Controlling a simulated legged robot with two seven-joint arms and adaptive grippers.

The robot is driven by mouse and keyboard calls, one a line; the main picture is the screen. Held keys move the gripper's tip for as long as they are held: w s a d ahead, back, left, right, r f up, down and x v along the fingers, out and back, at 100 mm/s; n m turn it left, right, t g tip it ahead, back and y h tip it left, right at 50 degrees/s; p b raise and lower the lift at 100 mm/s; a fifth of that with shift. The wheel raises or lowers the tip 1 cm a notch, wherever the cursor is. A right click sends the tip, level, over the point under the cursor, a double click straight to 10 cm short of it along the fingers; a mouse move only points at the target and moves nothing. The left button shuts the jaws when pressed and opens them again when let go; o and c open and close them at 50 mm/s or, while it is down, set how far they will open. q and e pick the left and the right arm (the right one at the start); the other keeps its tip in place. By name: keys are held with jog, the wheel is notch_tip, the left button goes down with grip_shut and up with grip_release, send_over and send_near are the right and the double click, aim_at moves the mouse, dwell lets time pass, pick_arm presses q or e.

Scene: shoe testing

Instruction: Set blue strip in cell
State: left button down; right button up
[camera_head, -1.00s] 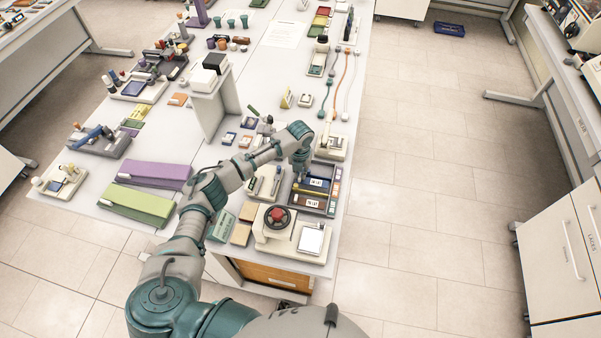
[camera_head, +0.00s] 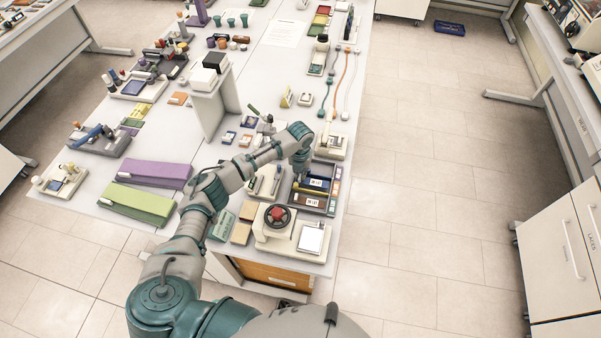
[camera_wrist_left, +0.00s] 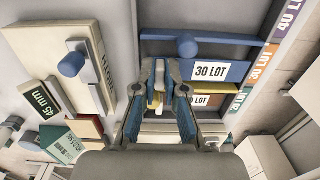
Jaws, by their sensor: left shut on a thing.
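My left gripper (camera_head: 299,176) points down at the left part of a grey tray (camera_head: 327,211). The blue strip (camera_head: 320,184), with a white label, lies at the tray's upper cell. In the left wrist view the blue strip (camera_wrist_left: 235,71) reads "30 LOT", and a blue knob (camera_wrist_left: 188,46) stands near it. The fingertips (camera_wrist_left: 160,72) are close together at the strip's left end, shut on it; the contact itself is partly hidden by the fingers. A brown strip (camera_head: 303,198) with a white label lies in the cell nearer me. My right gripper is not in view.
A red-knobbed device (camera_head: 277,214) stands just in front of the tray. A cream holder (camera_head: 265,182) is left of it. Coloured labels (camera_wrist_left: 258,61) line the tray's right edge. Purple (camera_head: 155,173) and green (camera_head: 138,204) blocks lie further left. The table edge is close on the right.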

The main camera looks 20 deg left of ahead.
pick_arm(q)
jog(key=shift+f+b, duration=0.55)
jog(key=shift+f, duration=0.45)
jog(key=c, duration=1.2)
grip_release()
jog(key=shift+o, duration=0.2)
jog(key=shift+r, duration=0.1)
notch_tip(320, 180, up, 12)
